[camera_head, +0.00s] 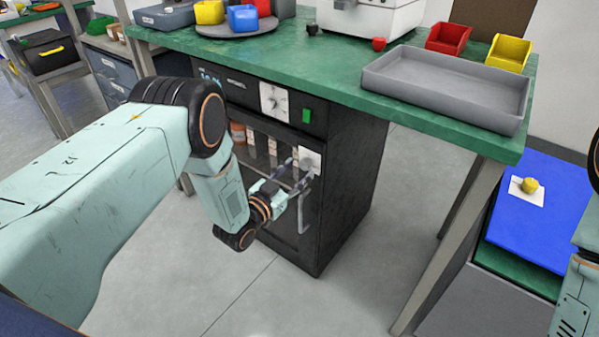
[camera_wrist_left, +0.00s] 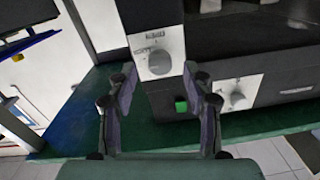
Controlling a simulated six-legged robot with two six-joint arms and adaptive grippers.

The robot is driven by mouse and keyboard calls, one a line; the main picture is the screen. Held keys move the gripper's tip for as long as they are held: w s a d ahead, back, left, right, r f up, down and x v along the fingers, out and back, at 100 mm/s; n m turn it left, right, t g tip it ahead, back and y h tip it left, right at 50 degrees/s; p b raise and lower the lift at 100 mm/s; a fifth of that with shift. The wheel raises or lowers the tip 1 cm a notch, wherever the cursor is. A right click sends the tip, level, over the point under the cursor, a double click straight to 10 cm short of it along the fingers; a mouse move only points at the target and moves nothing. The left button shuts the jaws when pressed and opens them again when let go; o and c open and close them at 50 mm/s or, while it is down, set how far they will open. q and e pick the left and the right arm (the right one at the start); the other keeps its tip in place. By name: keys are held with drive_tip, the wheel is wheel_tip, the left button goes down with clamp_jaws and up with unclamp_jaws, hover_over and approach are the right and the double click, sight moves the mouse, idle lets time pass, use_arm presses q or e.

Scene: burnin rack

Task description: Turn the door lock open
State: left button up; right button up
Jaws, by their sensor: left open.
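The black cabinet (camera_head: 350,170) stands under the green bench. Its door lock is a round knob on a white plate (camera_head: 310,157) at the upper right of the glass door (camera_head: 268,150). My left gripper (camera_head: 299,172) is in front of the lock, partly covering it. In the left wrist view, the lock knob (camera_wrist_left: 158,63) lies ahead between the two spread fingers (camera_wrist_left: 163,80). The fingers are open and empty; I cannot tell whether they touch the knob. The door looks closed, with its handle (camera_head: 303,212) below the lock. My right gripper is out of view.
A green button (camera_head: 306,115) and another knob plate (camera_head: 274,101) sit on the panel above the door. The bench top (camera_head: 340,60) overhangs the cabinet and holds a grey tray (camera_head: 445,95). A bench leg (camera_head: 440,240) stands to the right. The floor in front is clear.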

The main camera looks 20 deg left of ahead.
use_arm(q)
drive_tip(key=shift+w+d+f, duration=0.1)
drive_tip(key=shift+w+d, duration=0.05)
drive_tip(key=shift+w, duration=0.4)
drive_tip(key=shift+w+d, duration=0.25)
drive_tip(key=shift+w, duration=0.2)
clamp_jaws()
